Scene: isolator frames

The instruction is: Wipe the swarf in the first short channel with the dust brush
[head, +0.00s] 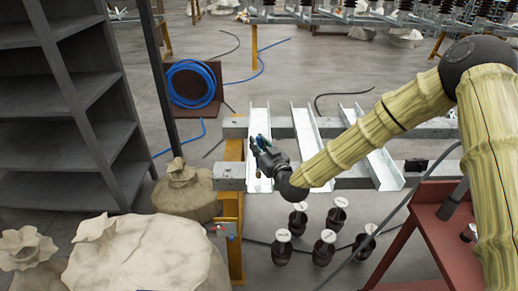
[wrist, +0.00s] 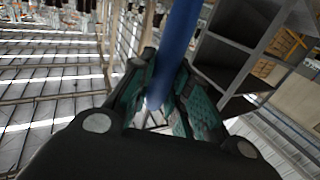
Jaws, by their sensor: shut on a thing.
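My gripper (head: 260,146) is over the leftmost short channel (head: 261,115), a pale metal trough lying across two grey beams. In the wrist view my gripper (wrist: 168,112) is shut, its green pads around the blue handle of the dust brush (wrist: 181,38). The handle runs upward out of the fingers there. A bit of blue of the brush (head: 263,140) also shows at the fingers in the head view. The bristles are not clear in either view, so I cannot tell whether they touch the channel. I cannot make out swarf; my gripper hides part of the channel.
Two more channels (head: 304,124) (head: 385,168) lie to the right. An orange post (head: 229,205) stands at the frame's left end. Dark insulators (head: 324,249) stand on the floor in front. Sacks (head: 150,254) and a grey shelf (head: 62,110) are at left.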

